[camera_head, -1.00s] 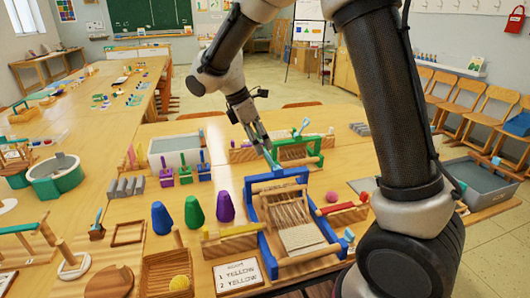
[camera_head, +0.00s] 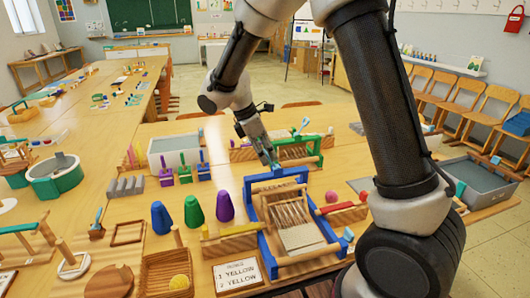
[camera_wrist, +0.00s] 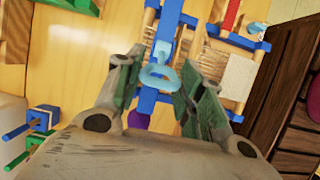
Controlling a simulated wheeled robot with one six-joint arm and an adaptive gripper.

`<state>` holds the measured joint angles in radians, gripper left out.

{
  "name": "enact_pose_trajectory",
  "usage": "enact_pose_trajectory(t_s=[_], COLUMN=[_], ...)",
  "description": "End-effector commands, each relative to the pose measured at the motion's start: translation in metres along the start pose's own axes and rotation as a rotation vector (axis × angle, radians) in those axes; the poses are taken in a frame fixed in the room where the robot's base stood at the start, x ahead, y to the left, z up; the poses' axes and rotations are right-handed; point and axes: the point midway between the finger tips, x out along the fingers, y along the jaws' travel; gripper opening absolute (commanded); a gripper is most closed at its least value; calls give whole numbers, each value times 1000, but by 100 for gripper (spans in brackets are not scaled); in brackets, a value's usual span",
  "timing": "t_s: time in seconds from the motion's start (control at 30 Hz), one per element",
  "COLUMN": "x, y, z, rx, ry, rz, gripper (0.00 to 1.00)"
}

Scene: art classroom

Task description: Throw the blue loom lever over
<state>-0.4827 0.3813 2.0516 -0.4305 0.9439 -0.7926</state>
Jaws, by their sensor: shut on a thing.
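The blue loom (camera_head: 265,246) stands on the near table, with pale warp threads and a woven cloth panel inside its frame. Its light blue lever (camera_head: 275,166) is at the far left corner of the frame, mostly covered by my gripper (camera_head: 268,154). In the wrist view the lever's rounded, ring-like end (camera_wrist: 157,76) lies between my two fingers (camera_wrist: 158,82), above the blue frame bar (camera_wrist: 146,103). My gripper is shut on the lever; the exact contact points are hard to see.
A green loom (camera_head: 297,152) stands just behind. Blue (camera_head: 161,218), green (camera_head: 194,211) and purple (camera_head: 225,206) cones stand to the left. A yellow-handled wooden block (camera_head: 232,241) and a red-handled one (camera_head: 340,216) flank the loom. A sign (camera_head: 237,276) lies in front.

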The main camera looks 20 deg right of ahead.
Motion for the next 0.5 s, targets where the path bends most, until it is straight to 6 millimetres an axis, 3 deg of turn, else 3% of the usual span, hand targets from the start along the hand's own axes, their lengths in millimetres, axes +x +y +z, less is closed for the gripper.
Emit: enact_pose_trajectory(t_s=[0.27,0.5], x=[-1,-1], y=[0,1], z=[4,16], rx=[3,7], ry=[29,154], rz=[1,1], gripper=[0,0])
